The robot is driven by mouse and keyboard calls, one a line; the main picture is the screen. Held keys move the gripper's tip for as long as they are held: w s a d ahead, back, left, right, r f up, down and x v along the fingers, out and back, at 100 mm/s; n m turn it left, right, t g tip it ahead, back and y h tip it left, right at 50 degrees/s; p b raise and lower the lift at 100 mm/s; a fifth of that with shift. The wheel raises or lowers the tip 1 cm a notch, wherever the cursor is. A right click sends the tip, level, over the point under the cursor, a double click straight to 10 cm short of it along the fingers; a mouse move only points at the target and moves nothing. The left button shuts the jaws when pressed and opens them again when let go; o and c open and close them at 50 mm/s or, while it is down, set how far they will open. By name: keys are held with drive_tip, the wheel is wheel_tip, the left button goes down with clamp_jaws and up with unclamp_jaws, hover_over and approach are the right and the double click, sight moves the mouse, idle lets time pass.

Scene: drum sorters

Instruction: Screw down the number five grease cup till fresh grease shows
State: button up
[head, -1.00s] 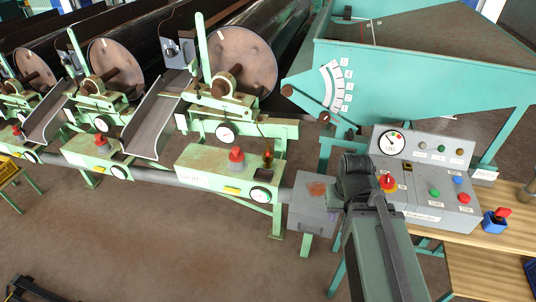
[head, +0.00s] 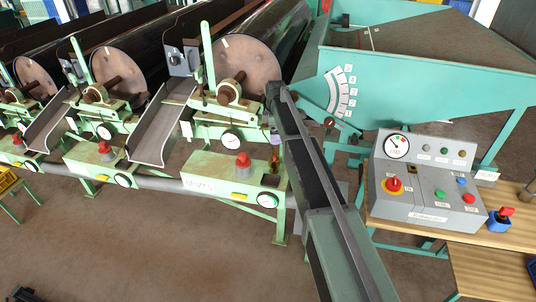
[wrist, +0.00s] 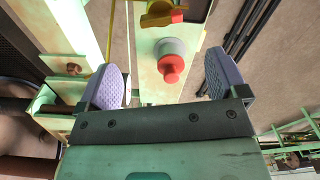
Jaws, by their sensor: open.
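A red stepped knob on a grey round base stands on the green box of the nearest drum; this knob (head: 243,160) also shows in the wrist view (wrist: 171,65). Beside it is a brass fitting (wrist: 163,13) with red on it, cut by the top edge of the wrist view. I cannot tell which of the two is the grease cup, and no number five is readable. My gripper (wrist: 163,82) is open, its purple pads wide apart and empty, with the red knob ahead between them. In the head view my forearm hides most of the gripper.
The green box (head: 225,180) carries a dial gauge (head: 267,200). Behind it are a bearing and the drum's end disc (head: 246,70). A grey control console (head: 425,180) stands right on a wooden bench (head: 505,236). Dark floor in front is clear.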

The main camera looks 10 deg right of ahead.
sight(274, 153)
wheel_tip(274, 153, down, 11)
drive_tip(key=b, duration=1)
drive_tip(key=shift+b, duration=0.35)
drive_tip(key=shift+r, duration=0.1)
drive_tip(key=c, duration=0.9)
drive_tip(key=shift+c, duration=0.2)
drive_tip(key=shift+m, duration=0.4)
drive_tip(key=m, duration=1.3)
drive_tip(key=shift+m, duration=0.4)
